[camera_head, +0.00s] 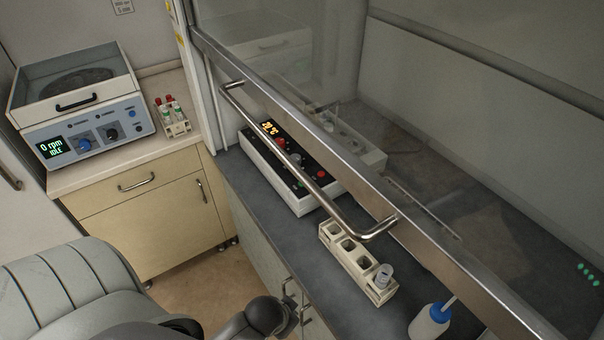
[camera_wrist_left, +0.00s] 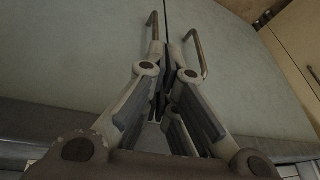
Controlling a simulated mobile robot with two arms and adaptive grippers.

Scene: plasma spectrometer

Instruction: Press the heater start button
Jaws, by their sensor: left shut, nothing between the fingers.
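The heater (camera_head: 250,150) is a long white box with a black top panel on the dark bench at the fume hood's front. Its orange display (camera_head: 269,128) reads about 20 °C. Red knobs or buttons (camera_head: 281,142) and other small controls are on the panel; I cannot tell which is the start button. The sash handle passes in front of part of the panel. In the left wrist view my left gripper (camera_wrist_left: 168,57) is shut and empty, in front of pale cabinet doors with metal handles. It is well away from the heater. My right gripper is not in view.
The hood's glass sash has a long metal handle (camera_head: 312,185) crossing over the heater. A white vial rack (camera_head: 352,258) and a blue-capped bottle (camera_head: 429,322) stand on the bench. A centrifuge (camera_head: 90,130) and a tube rack (camera_head: 176,127) are on the left counter.

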